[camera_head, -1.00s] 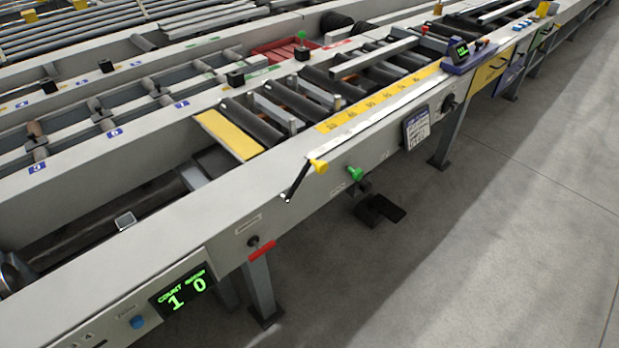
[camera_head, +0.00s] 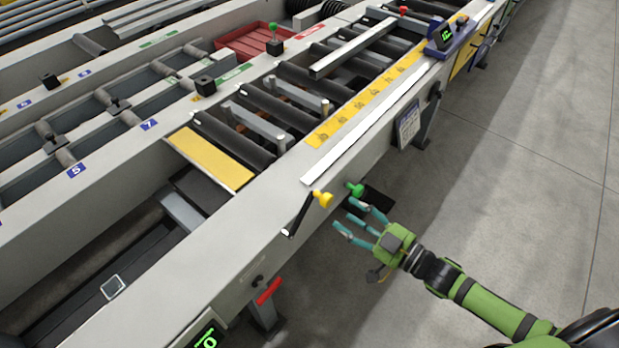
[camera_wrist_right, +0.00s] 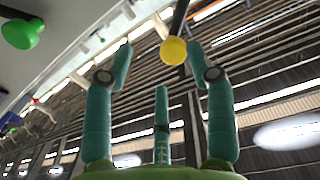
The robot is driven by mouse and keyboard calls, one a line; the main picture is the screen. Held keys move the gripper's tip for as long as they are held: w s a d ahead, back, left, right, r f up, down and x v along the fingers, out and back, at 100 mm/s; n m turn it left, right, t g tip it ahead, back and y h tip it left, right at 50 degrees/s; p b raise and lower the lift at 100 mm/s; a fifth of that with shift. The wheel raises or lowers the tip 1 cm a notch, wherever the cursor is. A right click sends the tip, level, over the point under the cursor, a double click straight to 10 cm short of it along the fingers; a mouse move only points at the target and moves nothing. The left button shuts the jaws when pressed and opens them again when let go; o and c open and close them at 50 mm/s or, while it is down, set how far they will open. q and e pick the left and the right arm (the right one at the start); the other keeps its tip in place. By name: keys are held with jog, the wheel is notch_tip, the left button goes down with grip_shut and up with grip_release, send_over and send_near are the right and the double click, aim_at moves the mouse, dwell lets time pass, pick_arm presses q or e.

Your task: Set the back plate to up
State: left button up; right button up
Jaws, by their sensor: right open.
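A yellow plate (camera_head: 210,158) lies flat across the near end of the rollers; no readable label tells me whether it is the back plate. On the table's front side is a black lever (camera_head: 298,216) with a yellow knob (camera_head: 322,199). The lever slants, its knob end upper right. A green knob (camera_head: 354,189) sits to its right. My right gripper (camera_head: 352,214) is open and empty, just right of the yellow knob and below the green one. In the right wrist view the yellow knob (camera_wrist_right: 173,50) shows between the spread fingertips, apparently untouched. My left gripper is out of view.
The long grey table side (camera_head: 230,255) runs diagonally. A label card (camera_head: 408,125) hangs farther along. The floor (camera_head: 510,190) on the right is clear.

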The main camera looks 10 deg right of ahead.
aim_at(330, 203)
jog(key=shift+w+a+r+y, duration=0.1)
jog(key=shift+a+r+y, duration=0.2)
jog(key=shift+a+r, duration=0.25)
jog(key=shift+w+a+r, duration=0.1)
jog(key=shift+w+r, duration=0.05)
jog(key=shift+r, duration=0.1)
jog(key=p+x, duration=0.1)
jog(key=x, duration=0.4)
jog(key=shift+w+a, duration=0.1)
jog(key=shift+w, duration=0.05)
jog(key=shift+w+a, duration=0.1)
jog(key=shift+w, duration=0.05)
jog(key=shift+f, duration=0.1)
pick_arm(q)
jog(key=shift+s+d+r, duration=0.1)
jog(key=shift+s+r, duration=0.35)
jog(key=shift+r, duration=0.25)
pick_arm(e)
grip_shut()
